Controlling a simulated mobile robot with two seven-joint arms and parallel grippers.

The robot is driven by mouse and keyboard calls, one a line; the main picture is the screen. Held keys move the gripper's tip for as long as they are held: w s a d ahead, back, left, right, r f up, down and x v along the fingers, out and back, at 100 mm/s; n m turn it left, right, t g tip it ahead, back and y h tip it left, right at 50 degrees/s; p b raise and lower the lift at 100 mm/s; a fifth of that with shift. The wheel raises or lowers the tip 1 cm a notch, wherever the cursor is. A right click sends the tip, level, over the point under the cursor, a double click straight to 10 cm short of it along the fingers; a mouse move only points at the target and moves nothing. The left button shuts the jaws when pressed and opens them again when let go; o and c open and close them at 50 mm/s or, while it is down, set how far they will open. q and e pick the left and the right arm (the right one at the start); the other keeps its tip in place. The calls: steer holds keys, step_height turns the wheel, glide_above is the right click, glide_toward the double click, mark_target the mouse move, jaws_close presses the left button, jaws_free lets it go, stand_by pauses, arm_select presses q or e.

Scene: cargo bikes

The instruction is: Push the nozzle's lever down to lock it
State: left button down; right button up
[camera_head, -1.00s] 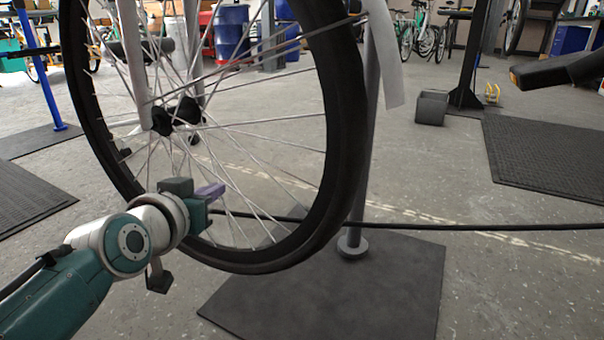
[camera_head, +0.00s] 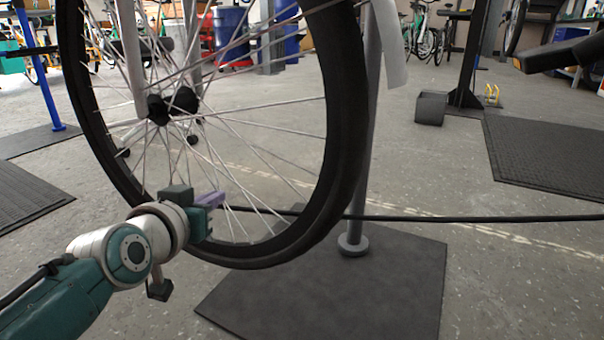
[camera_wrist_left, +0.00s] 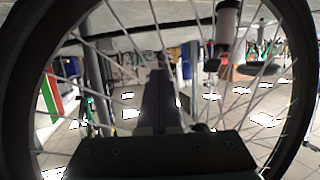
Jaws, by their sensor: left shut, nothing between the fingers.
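A large spoked bicycle wheel (camera_head: 345,150) with a black tyre stands upright in front of me. My left gripper (camera_head: 212,199), with purple fingers, is at the lower left part of the wheel, among the lower spokes. Its fingers are shut and empty. In the left wrist view the shut fingers (camera_wrist_left: 160,95) point through the spokes. A black hose (camera_head: 480,219) runs from the right edge to the wheel's lower part. The nozzle and its lever cannot be made out; the gripper or rim may hide them. My right gripper does not show.
A grey stand post (camera_head: 372,130) rises right behind the wheel from a dark base plate (camera_head: 330,300). A dark part (camera_head: 560,52) juts in at the upper right. A black mat (camera_head: 550,155) lies at the right. Open concrete floor lies between.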

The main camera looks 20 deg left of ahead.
arm_select(q)
steer(key=shift+f+b, duration=1.7)
steer(key=shift+f, duration=0.55)
steer(key=s+d+r+p, duration=0.1)
steer(key=s+d+p, duration=0.5)
steer(key=shift+d, duration=0.4)
steer(key=shift+a, duration=0.1)
